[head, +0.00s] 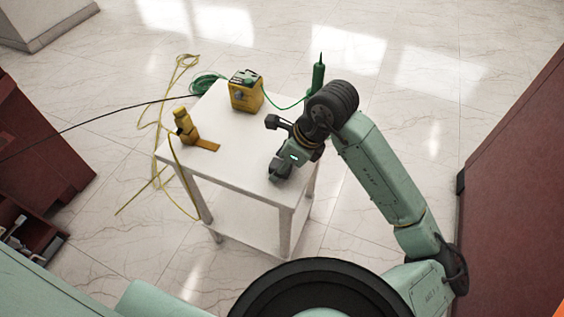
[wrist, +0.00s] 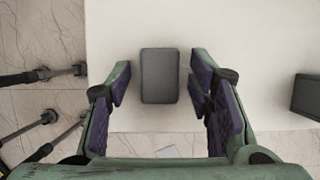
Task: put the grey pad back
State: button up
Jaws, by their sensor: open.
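The grey pad (wrist: 160,75) is a dark grey rounded block on the white table top. In the wrist view it lies between the two purple-lined fingers of my gripper (wrist: 160,88), with a gap on each side. The fingers are open and do not touch it. In the head view my gripper (head: 276,150) is over the right part of the white table (head: 222,155). I cannot make out the pad there; my gripper covers that area.
A yellow box (head: 245,95) with a green coiled cable stands at the table's back. A yellow tool (head: 185,125) stands at the left. A green pointed bottle-like thing (head: 318,75) is at the far right corner. A dark block (wrist: 307,95) lies at the wrist view's right edge.

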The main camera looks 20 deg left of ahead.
jog(key=shift+r, duration=0.1)
jog(key=shift+r+p, duration=0.25)
jog(key=shift+p, duration=0.25)
jog(key=b+v, duration=0.1)
jog(key=v, duration=1)
jog(key=shift+d+r+b, duration=0.2)
jog(key=shift+r+b, duration=0.1)
jog(key=shift+r, duration=0.05)
jog(key=shift+a, duration=0.15)
